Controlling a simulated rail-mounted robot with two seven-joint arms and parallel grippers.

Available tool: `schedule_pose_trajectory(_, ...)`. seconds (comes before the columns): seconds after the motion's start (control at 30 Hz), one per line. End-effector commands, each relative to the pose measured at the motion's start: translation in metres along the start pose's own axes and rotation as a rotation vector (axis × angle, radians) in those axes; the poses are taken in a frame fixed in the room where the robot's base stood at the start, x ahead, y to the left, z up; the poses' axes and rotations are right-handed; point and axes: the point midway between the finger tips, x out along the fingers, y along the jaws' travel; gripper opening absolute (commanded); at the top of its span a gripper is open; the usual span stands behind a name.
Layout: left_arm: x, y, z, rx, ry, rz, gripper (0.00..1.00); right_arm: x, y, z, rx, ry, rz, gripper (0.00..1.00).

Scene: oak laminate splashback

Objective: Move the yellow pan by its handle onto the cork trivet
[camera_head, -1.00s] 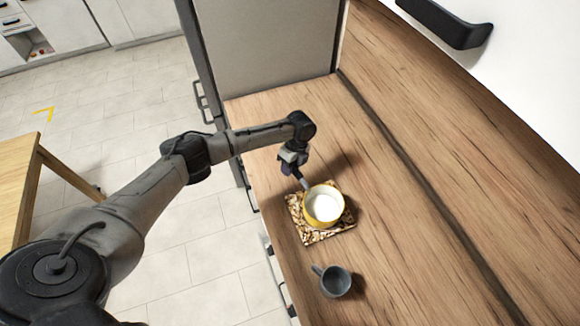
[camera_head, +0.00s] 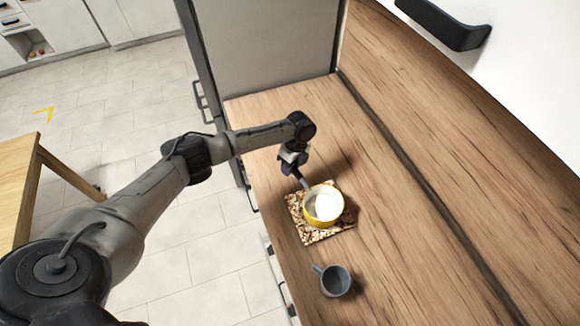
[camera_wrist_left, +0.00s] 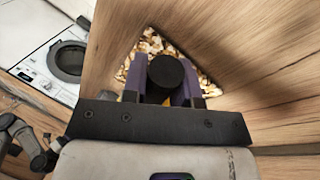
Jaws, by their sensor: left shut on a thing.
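The yellow pan (camera_head: 323,221) with a pale inside is over the cork trivet (camera_head: 316,234) in the head view. I cannot tell whether it rests on the trivet or hangs just above it. My left gripper (camera_head: 299,178) is shut on the pan's handle, on the far left side of the pan. In the left wrist view the dark round handle end (camera_wrist_left: 166,73) sits between the fingers, with the speckled trivet (camera_wrist_left: 152,42) behind. The pan's body is mostly hidden there. My right gripper is out of view.
A grey mug (camera_head: 335,281) stands on the wooden counter (camera_head: 420,270) nearer than the trivet. A tall grey panel (camera_head: 270,40) closes the far end. The counter to the right of the pan is clear.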

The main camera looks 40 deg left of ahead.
Motion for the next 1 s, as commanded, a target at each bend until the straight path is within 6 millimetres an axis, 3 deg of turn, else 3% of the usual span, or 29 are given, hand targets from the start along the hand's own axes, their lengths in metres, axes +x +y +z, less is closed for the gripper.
schedule_pose_trajectory(1.0,0.009,-0.004,0.000,0.001,0.002,-0.002,0.00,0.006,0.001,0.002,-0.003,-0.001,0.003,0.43)
